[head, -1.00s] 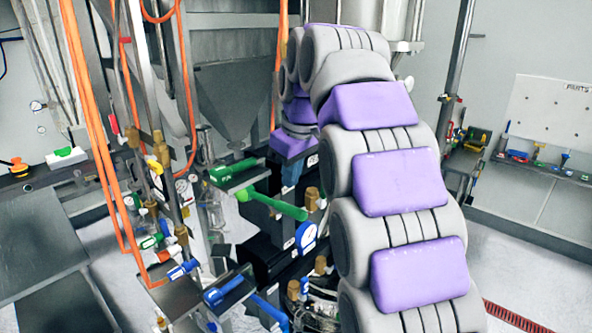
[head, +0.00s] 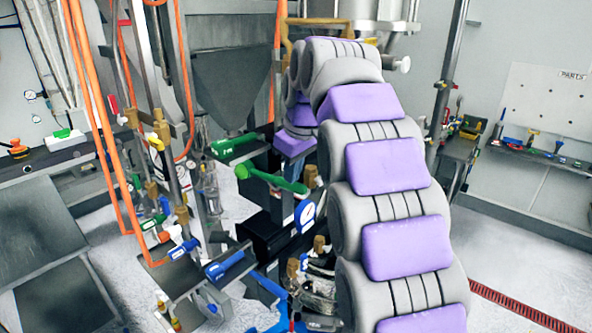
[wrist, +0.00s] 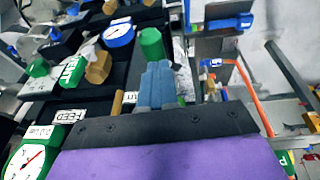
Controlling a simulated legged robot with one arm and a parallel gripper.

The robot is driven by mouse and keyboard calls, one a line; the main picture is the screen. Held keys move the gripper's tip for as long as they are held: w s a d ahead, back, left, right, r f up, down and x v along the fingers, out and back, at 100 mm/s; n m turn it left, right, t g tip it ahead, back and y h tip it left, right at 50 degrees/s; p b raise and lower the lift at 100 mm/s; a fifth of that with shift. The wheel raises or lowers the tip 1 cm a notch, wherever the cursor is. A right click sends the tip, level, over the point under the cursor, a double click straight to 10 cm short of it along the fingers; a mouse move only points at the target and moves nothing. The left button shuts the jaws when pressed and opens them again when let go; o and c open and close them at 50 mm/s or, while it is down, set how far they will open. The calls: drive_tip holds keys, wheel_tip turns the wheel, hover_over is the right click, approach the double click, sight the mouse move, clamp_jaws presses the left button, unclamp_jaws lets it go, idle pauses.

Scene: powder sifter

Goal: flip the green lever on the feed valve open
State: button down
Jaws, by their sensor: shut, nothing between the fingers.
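The green lever (head: 275,181) on the valve bank lies nearly level in the head view, with a round knob at its left end. In the wrist view a green cylindrical end (wrist: 150,42) shows just beyond my fingertips. My gripper (wrist: 160,72) has blue-grey fingers, shut together with nothing between them. In the head view the gripper's purple wrist part (head: 294,143) is just above the lever's right half; the fingers are mostly hidden there. I cannot tell whether the fingertips touch the lever. A FEED label (wrist: 69,116) is at the left of the wrist view.
Another green handle (head: 235,146) lies behind and left of the lever. A blue-rimmed gauge (head: 305,215) and a blue handle (head: 225,264) are below it. Orange hoses (head: 92,120) hang at left. A parts board (head: 550,105) is at right, with open floor before it.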

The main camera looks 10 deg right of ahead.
sight(300, 184)
drive_tip(key=shift+a+f+b, duration=0.25)
drive_tip(key=shift+f+b, duration=0.15)
drive_tip(key=shift+b, duration=0.1)
drive_tip(key=shift+s+d+f+t+y+b, duration=0.1)
drive_tip(key=shift+s+f+t+y+b, duration=0.1)
drive_tip(key=shift+t+y+b, duration=0.15)
drive_tip(key=d+f+t+y+b, duration=0.1)
drive_tip(key=b, duration=0.2)
drive_tip(key=shift+s+d+f+t, duration=0.1)
drive_tip(key=shift+d+f+t, duration=0.15)
drive_tip(key=shift+d, duration=0.15)
drive_tip(key=f+b, duration=0.2)
drive_tip(key=b, duration=0.1)
drive_tip(key=shift+a, duration=0.4)
drive_tip(key=w+a+f+t+y+b, duration=0.1)
drive_tip(key=f+t+b, duration=0.3)
drive_tip(key=f+b, duration=0.4)
drive_tip(key=w+a+f+t+y+b, duration=0.2)
drive_tip(key=w+f+t+y+b, duration=0.2)
drive_tip(key=f+b, duration=0.4)
drive_tip(key=shift+a+b, duration=0.3)
drive_tip(key=shift+b, duration=3.6)
drive_tip(key=shift+f+y, duration=0.1)
drive_tip(key=shift+y, duration=0.15)
